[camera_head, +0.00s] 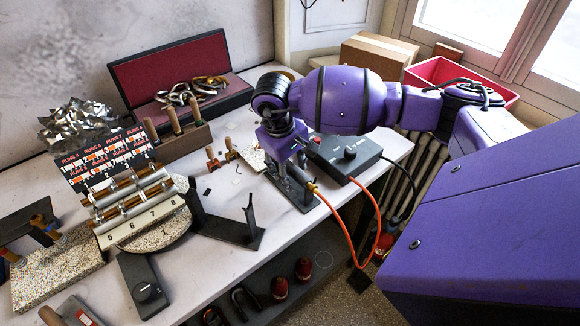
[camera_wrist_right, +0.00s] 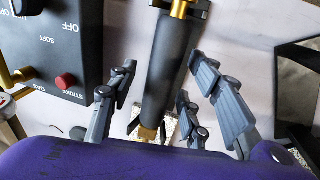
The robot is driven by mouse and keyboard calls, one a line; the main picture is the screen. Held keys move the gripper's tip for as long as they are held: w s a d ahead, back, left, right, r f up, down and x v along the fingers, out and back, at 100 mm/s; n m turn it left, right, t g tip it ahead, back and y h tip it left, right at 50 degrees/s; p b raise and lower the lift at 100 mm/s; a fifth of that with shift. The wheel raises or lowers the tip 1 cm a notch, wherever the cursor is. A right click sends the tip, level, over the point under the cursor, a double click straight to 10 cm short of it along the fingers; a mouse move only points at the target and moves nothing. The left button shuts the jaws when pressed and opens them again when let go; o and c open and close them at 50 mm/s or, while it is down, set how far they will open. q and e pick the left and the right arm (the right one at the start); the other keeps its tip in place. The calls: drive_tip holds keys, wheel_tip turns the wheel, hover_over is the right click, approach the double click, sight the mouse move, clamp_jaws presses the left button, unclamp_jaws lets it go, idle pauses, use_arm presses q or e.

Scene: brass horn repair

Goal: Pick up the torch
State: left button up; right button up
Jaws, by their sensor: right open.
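The torch (camera_wrist_right: 168,70) is a dark grey cylinder with brass fittings at both ends in the right wrist view. My right gripper (camera_wrist_right: 160,95) is open, with its fingers on either side of the torch's body; I cannot tell whether they touch it. In the head view my right gripper (camera_head: 285,158) is over the dark stand (camera_head: 297,194) at the bench's right side. It hides most of the torch there, but a brass end (camera_head: 313,187) with an orange hose shows. My left gripper is not in view.
A dark control box (camera_head: 345,158) with a knob stands close beside the gripper; its red button (camera_wrist_right: 66,82) shows in the wrist view. The orange hose (camera_head: 345,235) hangs off the bench edge. A black bracket (camera_head: 235,235) and a rack of tubes (camera_head: 130,200) stand to the left.

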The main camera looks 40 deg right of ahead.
clamp_jaws()
drive_tip(key=shift+r, duration=0.1)
